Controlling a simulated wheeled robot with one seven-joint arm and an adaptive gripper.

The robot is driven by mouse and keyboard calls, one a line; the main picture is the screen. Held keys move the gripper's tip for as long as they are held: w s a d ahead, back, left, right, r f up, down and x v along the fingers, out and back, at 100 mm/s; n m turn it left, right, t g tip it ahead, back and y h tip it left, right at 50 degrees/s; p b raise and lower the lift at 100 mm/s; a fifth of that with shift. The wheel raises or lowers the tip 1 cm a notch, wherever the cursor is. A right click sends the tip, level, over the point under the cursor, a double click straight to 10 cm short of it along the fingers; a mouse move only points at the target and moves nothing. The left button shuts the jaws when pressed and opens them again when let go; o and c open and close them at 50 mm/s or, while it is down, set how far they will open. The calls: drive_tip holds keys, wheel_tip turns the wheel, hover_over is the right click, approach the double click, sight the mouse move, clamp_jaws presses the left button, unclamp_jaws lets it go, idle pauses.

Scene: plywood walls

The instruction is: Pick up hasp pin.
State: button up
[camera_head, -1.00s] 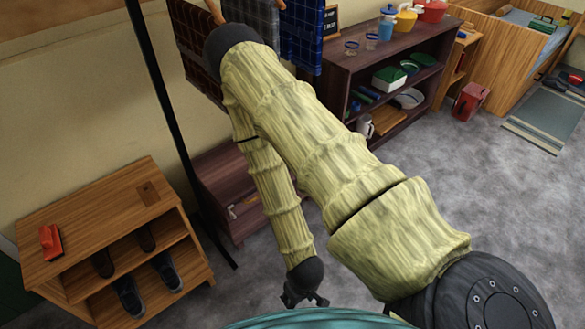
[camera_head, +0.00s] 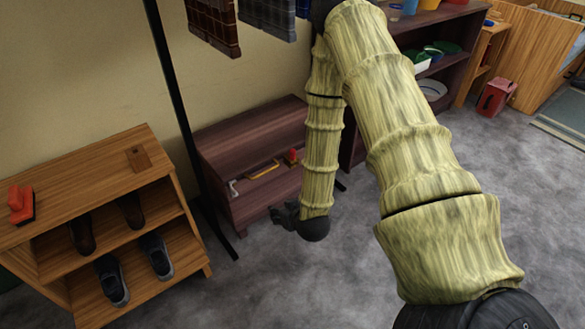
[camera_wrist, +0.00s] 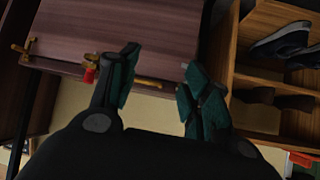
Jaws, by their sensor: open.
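A small brass-coloured fitting (camera_wrist: 22,48) shows at the left of the dark wooden bench (camera_wrist: 120,30) in the wrist view. It could be the hasp with its pin, but it is too small to tell. In the head view, that part of the bench (camera_head: 262,118) seems hidden behind my arm. My gripper (camera_head: 285,214) hangs in front of the bench in the head view. In the wrist view my gripper (camera_wrist: 160,68) is open, its dark green fingers apart with nothing between them. The fitting lies left of the fingers.
A wooden shoe rack (camera_head: 100,190) with several shoes stands left, past a black post (camera_head: 175,90). A dark shelf (camera_head: 455,50) stands behind my arm.

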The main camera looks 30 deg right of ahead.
drive_tip(key=w+d+f+t+h+b, duration=0.2)
drive_tip(key=w+d+t+b, duration=0.2)
drive_tip(key=w+d+b, duration=0.4)
drive_tip(key=m+t+h+b, duration=0.2)
drive_tip(key=t+h+b, duration=0.1)
drive_tip(key=b, duration=0.8)
approach(294, 153)
drive_tip(key=b+x, duration=0.1)
drive_tip(key=x, duration=0.3)
drive_tip(key=shift+w+f+b, duration=0.15)
drive_tip(key=shift+w+b, duration=0.2)
drive_tip(key=shift+w, duration=0.05)
drive_tip(key=b+x, duration=0.3)
drive_tip(key=x, duration=0.1)
drive_tip(key=shift+w+d+b, duration=0.1)
drive_tip(key=shift+w+b, duration=0.2)
drive_tip(key=shift+w, duration=0.05)
drive_tip(key=shift+w+d, duration=0.1)
drive_tip(key=shift+w, duration=0.15)
clamp_jaws()
drive_tip(key=shift+r, duration=0.2)
wheel_tip(294, 153, up, 10)
drive_tip(key=p, duration=0.5)
drive_tip(key=shift+p, duration=0.3)
